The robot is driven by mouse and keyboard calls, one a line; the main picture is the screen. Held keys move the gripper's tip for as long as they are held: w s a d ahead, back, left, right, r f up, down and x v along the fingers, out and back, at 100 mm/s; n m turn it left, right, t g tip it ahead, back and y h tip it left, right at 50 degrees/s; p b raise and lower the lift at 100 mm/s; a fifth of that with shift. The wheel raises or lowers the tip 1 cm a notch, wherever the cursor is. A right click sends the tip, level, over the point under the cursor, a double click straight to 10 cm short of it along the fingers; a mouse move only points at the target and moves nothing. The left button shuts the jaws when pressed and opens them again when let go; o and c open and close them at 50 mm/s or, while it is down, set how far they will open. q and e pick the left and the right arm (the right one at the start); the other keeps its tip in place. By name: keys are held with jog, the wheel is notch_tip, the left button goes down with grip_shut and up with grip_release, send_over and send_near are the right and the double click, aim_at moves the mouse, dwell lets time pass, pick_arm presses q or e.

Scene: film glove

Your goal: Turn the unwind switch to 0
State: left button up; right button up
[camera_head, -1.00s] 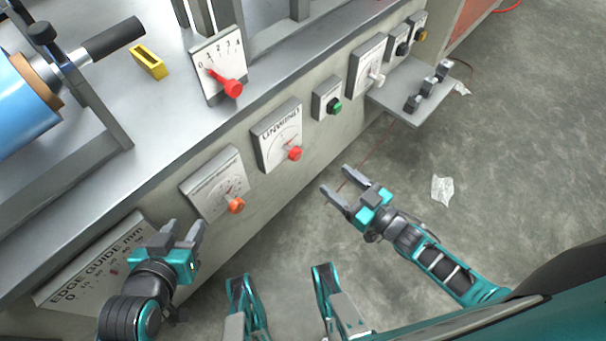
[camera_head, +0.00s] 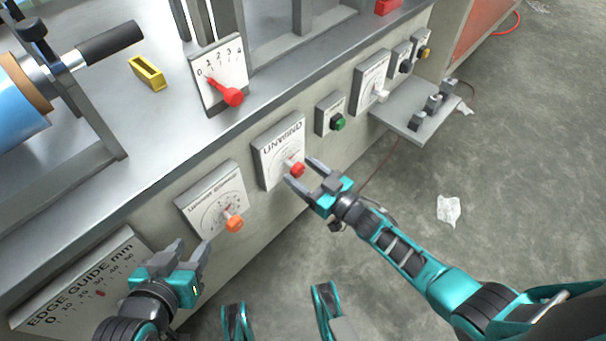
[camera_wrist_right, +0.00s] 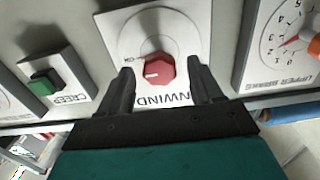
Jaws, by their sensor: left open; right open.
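The unwind switch is a red knob (camera_head: 295,170) on a white plate labelled UNWIND (camera_head: 272,152) on the machine's front. In the right wrist view the red knob (camera_wrist_right: 159,70) sits between the fingers, with a white mark on its left part. My right gripper (camera_head: 303,172) is open, its fingers on either side of the knob; I cannot tell if they touch it. My right gripper also shows in the right wrist view (camera_wrist_right: 158,88). My left gripper (camera_head: 192,254) is open and empty in front of the edge guide panel (camera_head: 88,285).
An orange knob (camera_head: 233,223) on a dial plate is left of the unwind plate. A green button (camera_head: 337,122) is to its right. A small shelf (camera_head: 405,115) juts out further right. A red-pointer scale (camera_head: 220,80) stands above.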

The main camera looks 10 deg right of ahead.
jog(key=shift+w+a, duration=0.2)
jog(key=c, duration=1.1)
jog(key=shift+o, duration=0.2)
